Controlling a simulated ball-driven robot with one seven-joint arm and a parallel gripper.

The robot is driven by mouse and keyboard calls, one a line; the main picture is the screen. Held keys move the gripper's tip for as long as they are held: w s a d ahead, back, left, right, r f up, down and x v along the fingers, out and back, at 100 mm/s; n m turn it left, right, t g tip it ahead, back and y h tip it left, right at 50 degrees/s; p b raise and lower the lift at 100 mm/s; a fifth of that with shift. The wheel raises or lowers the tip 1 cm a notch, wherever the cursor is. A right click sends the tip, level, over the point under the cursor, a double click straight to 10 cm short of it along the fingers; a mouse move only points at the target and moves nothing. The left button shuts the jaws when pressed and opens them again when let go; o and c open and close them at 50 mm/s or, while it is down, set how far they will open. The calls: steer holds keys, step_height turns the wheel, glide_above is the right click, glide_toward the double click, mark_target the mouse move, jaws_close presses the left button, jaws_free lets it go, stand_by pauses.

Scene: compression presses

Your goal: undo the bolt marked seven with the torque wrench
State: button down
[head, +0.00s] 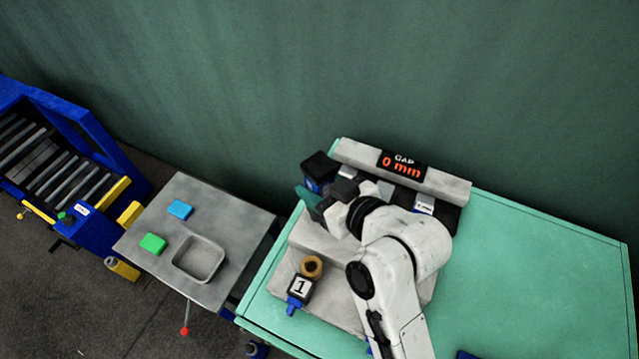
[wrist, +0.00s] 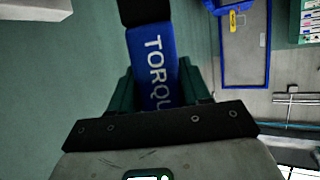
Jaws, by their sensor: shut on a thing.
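The torque wrench (wrist: 153,62) is blue with white lettering that reads "TORQU" and has a black end at the top of the wrist view. My gripper (wrist: 162,92) has its dark green fingers on either side of the blue body and is shut on it. In the head view my gripper (head: 313,200) is at the left rear of the press block, and a black and blue part of the wrench (head: 320,166) shows beside it. No mark seven can be read. My arm hides much of the press. A bolt position with a plate marked 1 (head: 301,287) shows at the front left.
The green bench (head: 540,265) is clear on the right. A grey side table (head: 228,215) on the left holds a tray (head: 199,275), a blue block (head: 180,209) and a green block (head: 153,244).

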mark_target(329, 173)
steer(key=shift+f+b, duration=0.4)
steer(key=shift+f, duration=0.15)
stand_by(0.9)
steer(key=shift+s+f+p, duration=0.1)
steer(key=shift+f+p, duration=0.15)
steer(key=shift+p, duration=0.05)
stand_by(1.0)
steer(key=shift+r+p, duration=0.4)
steer(key=shift+p, duration=0.5)
stand_by(2.6)
steer(key=shift+r, duration=0.15)
steer(key=shift+r+p, duration=2.65)
steer(key=shift+r, duration=0.55)
